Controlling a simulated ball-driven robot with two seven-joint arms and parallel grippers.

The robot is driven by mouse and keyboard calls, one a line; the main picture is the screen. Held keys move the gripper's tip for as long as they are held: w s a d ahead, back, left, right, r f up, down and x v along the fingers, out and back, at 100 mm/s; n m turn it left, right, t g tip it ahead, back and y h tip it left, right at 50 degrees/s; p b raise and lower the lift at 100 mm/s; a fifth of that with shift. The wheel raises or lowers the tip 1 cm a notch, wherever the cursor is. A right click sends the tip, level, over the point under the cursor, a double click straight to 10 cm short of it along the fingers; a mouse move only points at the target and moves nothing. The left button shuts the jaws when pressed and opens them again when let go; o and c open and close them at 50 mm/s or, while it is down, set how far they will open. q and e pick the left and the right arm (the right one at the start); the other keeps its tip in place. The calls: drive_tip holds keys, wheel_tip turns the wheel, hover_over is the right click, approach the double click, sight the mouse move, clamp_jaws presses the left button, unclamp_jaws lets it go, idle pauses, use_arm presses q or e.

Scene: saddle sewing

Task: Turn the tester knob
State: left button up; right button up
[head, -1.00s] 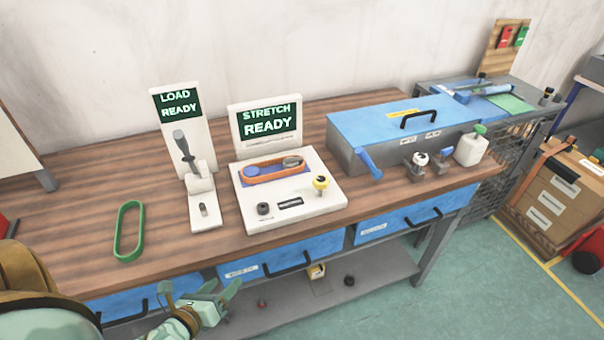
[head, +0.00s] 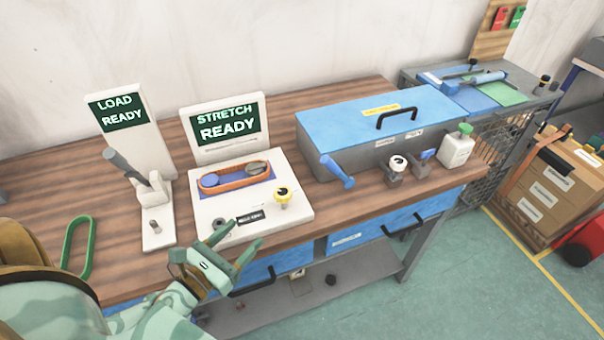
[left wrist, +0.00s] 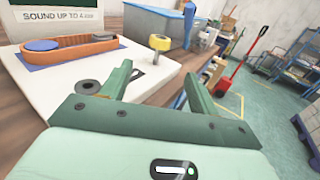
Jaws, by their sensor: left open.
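The stretch tester is a white panel (head: 297,213) with a screen (head: 225,122) reading "STRETCH READY". An orange belt (head: 236,183) loops around two round pulleys on it. A small dark knob (head: 220,224) sits at the front left. My left gripper (head: 241,239) is open and empty, at the panel's front edge, short of the yellow knob. In the left wrist view its fingers (left wrist: 158,83) stand apart with the yellow knob beyond them. My right gripper is not in view.
A load tester (head: 128,130) with a grey lever stands left of the panel. A green belt (head: 77,248) lies on the wooden table at left. A blue-lidded toolbox (head: 350,125), a blue handle (head: 337,170) and a white bottle (head: 457,148) stand at right.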

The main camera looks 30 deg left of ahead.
sight(288, 188)
use_arm(q)
drive_tip(key=shift+w+d, duration=0.1)
drive_tip(key=shift+w, duration=0.85)
drive_tip(key=w, duration=0.5)
drive_tip(key=w+d, duration=0.1)
drive_tip(key=w, duration=0.4)
drive_tip(key=w+d, duration=0.1)
drive_tip(key=w, duration=0.4)
drive_tip(key=shift+p, duration=0.4)
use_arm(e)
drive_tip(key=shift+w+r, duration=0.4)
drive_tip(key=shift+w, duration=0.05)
